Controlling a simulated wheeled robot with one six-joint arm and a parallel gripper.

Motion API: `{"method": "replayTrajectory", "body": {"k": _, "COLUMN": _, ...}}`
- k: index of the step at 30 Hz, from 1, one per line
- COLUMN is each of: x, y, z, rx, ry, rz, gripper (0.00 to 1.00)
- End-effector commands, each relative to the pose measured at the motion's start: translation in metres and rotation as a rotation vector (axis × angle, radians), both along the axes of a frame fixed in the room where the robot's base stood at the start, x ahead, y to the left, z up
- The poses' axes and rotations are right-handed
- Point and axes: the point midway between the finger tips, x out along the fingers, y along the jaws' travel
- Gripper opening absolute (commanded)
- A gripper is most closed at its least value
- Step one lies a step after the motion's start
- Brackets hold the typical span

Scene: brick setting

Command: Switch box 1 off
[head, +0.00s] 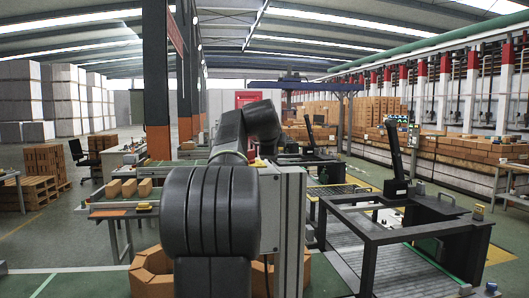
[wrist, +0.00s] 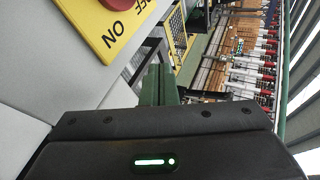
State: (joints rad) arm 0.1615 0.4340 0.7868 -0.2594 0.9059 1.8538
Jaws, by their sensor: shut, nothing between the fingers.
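A yellow switch plate (wrist: 108,32) with a red knob (wrist: 111,3) shows at the top left of the wrist view, on a light grey box (wrist: 45,70). The plate is tilted in the picture. It reads ON, and part of a second word is cut by the top edge. The knob is mostly out of frame, so its setting cannot be told. No box number is readable. My gripper (wrist: 160,72) is shut and empty, its dark green fingers right of and below the plate in the picture, apart from it. In the head view my arm hides the gripper.
In the head view a dark metal frame table (head: 400,228) stands at the right. A work table with tan bricks (head: 130,188) stands at the left. Brick stacks (head: 455,155) line the right wall. An orange-based pillar (head: 158,140) rises left of my arm.

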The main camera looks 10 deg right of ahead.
Motion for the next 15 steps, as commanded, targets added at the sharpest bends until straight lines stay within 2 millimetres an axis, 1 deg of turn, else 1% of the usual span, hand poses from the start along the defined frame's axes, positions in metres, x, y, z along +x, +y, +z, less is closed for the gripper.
{"method": "replayTrajectory", "body": {"k": 1, "x": -0.009, "y": -0.009, "z": 0.009, "rx": -0.003, "ry": -0.008, "rz": -0.005, "gripper": 0.0}}
{"method": "replayTrajectory", "body": {"k": 6, "x": -0.033, "y": -0.032, "z": 0.028, "rx": -0.002, "ry": -0.007, "rz": -0.004, "gripper": 0.0}}
{"method": "replayTrajectory", "body": {"k": 10, "x": -0.047, "y": -0.045, "z": 0.04, "rx": -0.002, "ry": -0.006, "rz": -0.003, "gripper": 0.0}}
{"method": "replayTrajectory", "body": {"k": 15, "x": -0.056, "y": -0.054, "z": 0.047, "rx": -0.001, "ry": -0.004, "rz": -0.001, "gripper": 0.0}}
